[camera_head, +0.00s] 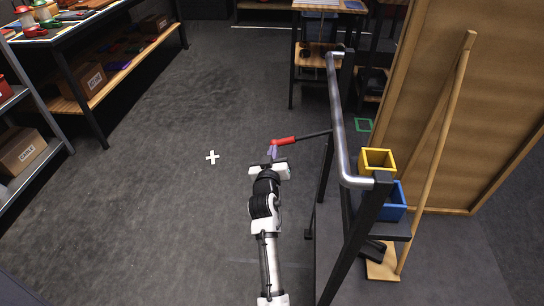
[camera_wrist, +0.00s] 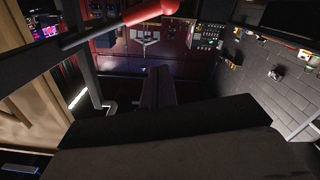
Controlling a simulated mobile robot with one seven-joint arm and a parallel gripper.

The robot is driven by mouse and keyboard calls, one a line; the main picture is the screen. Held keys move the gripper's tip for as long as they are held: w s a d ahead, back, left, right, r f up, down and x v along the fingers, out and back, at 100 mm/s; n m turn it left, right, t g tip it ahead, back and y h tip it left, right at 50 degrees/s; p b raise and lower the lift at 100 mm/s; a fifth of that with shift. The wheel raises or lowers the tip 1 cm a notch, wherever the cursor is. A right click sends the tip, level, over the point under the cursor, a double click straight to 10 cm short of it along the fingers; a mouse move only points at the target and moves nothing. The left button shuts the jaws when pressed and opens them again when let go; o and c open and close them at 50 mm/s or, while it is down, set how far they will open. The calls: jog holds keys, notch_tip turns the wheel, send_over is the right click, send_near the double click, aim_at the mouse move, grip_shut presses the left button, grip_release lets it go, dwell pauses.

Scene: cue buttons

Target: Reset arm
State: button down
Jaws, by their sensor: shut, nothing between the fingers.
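My gripper (camera_head: 272,151) is at the end of my white and black arm, in the middle of the head view. It is shut and empty. A red-handled lever (camera_head: 285,140) on a dark rod reaches left from the metal frame, just beyond my fingertips. I cannot tell whether the fingers touch it. In the wrist view the red handle (camera_wrist: 148,11) crosses the top edge, and my dark fingers (camera_wrist: 158,86) show in the middle.
A frame with a steel rail (camera_head: 338,120) stands right of my arm. It carries a yellow bin (camera_head: 377,160) and a blue bin (camera_head: 394,207). A wooden pole (camera_head: 437,150) leans on a large brown panel (camera_head: 490,100). The floor left of my arm is clear, with a white cross (camera_head: 212,157).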

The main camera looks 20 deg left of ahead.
jog(key=shift+v, duration=0.8)
